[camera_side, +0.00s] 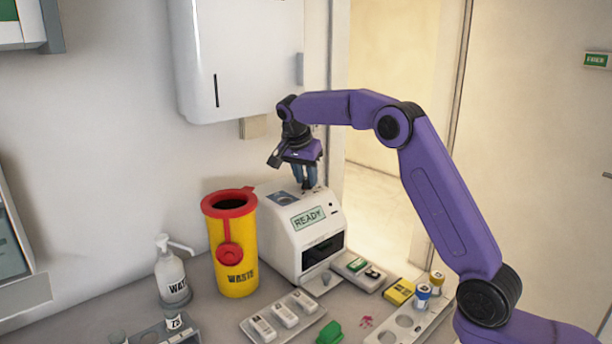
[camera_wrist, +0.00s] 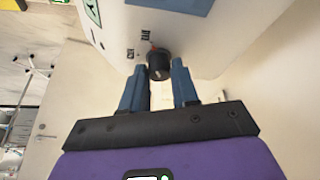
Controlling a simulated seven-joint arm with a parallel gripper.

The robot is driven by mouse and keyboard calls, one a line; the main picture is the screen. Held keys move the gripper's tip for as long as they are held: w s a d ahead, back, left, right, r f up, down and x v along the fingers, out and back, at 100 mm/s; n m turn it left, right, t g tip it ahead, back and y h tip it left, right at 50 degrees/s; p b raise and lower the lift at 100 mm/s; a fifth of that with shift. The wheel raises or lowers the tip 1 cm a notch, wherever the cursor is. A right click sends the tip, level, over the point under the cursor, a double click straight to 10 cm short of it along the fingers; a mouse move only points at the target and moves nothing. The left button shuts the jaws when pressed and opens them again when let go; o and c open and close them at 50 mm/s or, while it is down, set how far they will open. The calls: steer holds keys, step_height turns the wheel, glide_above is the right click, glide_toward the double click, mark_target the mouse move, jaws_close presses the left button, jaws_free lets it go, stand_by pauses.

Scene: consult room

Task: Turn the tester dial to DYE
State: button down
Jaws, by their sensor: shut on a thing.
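The white tester (camera_side: 297,240) stands on the counter against the wall, its screen (camera_side: 308,218) reading READY. Its black dial (camera_wrist: 159,67) shows in the wrist view, with a small red mark at its upper edge. Two small dark labels lie on the casing beside the dial, one above it and one to its left; they are too small and turned to read surely. My gripper (camera_side: 306,182) comes down over the top of the tester. In the wrist view my gripper (camera_wrist: 158,78) has its blue fingers on either side of the dial, shut on it. The fingers hide the dial in the side view.
A yellow waste bin (camera_side: 232,250) with a red rim stands close left of the tester. A pump bottle (camera_side: 172,272) is farther left. Trays (camera_side: 283,318) with small items lie in front, and a rack (camera_side: 410,322) with vials stands at the right. A wall dispenser (camera_side: 240,60) hangs above.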

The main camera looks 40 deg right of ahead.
steer(key=c, duration=0.9)
jaws_free()
steer(key=v, duration=1.2)
